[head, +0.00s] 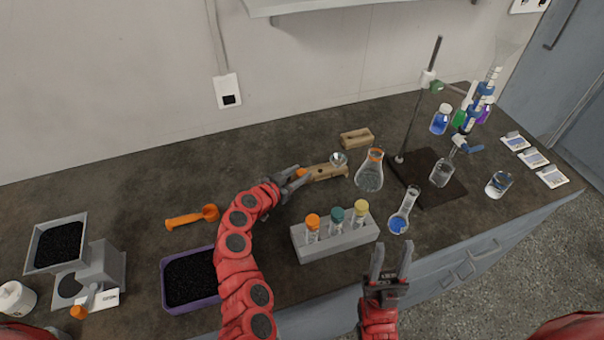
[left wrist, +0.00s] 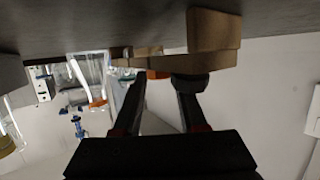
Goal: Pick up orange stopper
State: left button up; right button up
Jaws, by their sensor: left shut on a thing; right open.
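The orange stopper (head: 301,172) is at the left end of a low wooden holder (head: 322,173), at the middle of the bench. My left gripper (head: 293,178) is shut on the stopper, with its fingertips at either side of it. In the left wrist view a sliver of the orange stopper (left wrist: 158,74) shows between the fingertips (left wrist: 163,82), close beside the wooden block (left wrist: 213,40). I cannot tell whether the stopper is clear of the holder. My right gripper (head: 390,262) is open and empty near the front of the bench.
A grey rack (head: 338,248) with capped vials stands right of my left arm. A glass funnel (head: 338,159) sits at the holder's right end, beside an orange-rimmed flask (head: 370,177). A purple tray (head: 188,301) and orange scoop (head: 192,216) lie left. Bench behind the scoop is clear.

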pick_arm(q)
jog(key=shift+s+d+f, duration=0.2)
jog(key=shift+f, duration=0.05)
grip_shut()
